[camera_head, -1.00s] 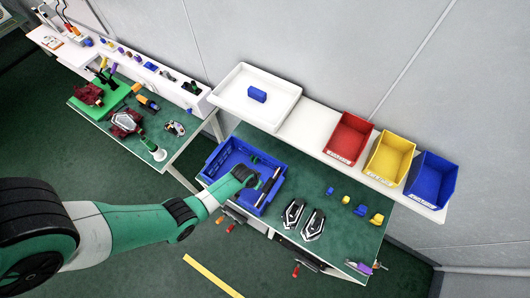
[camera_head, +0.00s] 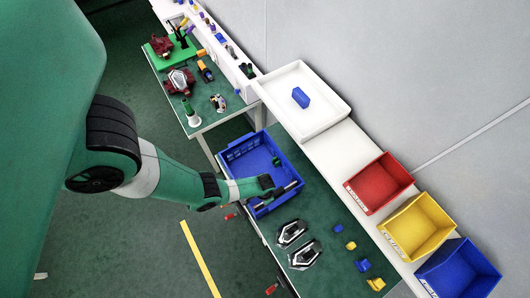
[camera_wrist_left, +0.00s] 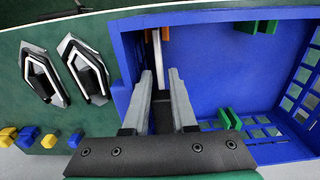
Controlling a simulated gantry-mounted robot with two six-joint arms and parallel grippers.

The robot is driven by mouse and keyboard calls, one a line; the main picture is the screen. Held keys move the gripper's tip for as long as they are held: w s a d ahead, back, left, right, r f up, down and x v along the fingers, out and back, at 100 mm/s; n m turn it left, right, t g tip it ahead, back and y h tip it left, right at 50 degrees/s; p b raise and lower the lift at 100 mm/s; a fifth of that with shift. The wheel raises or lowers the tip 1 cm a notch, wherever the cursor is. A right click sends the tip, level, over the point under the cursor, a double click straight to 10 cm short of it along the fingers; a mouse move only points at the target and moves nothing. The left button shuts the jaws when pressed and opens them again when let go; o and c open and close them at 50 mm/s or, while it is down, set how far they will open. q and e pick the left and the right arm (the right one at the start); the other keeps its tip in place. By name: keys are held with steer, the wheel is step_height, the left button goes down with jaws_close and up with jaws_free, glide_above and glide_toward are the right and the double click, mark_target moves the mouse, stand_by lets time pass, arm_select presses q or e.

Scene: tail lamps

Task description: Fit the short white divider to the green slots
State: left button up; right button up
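The short white divider (camera_wrist_left: 157,50) stands edge-on inside the blue box near its left wall in the left wrist view. Its far end is at the orange slot (camera_wrist_left: 165,34). One green slot (camera_wrist_left: 258,27) is on the far wall and another green slot (camera_wrist_left: 228,118) on the near side, both right of the divider. My left gripper (camera_wrist_left: 161,78) is over the box with its fingers apart, one on each side of the divider, with gaps visible. In the head view the gripper (camera_head: 268,186) hides part of the box. My right gripper is not in view.
The blue box (camera_head: 240,150) sits on the green table. Two lamps (camera_head: 298,245) and small blue and yellow parts (camera_head: 362,265) lie beside it. Red (camera_head: 380,182), yellow (camera_head: 418,227) and blue (camera_head: 458,270) bins and a white tray (camera_head: 318,115) stand on the shelf behind.

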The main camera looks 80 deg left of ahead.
arm_select(q)
step_height(320, 180, down, 6)
steer(key=b, duration=0.4)
steer(key=shift+f+b, duration=0.25)
steer(key=shift+b, duration=0.15)
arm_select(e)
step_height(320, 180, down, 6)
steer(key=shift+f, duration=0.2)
arm_select(q)
jaws_close()
stand_by(0.7)
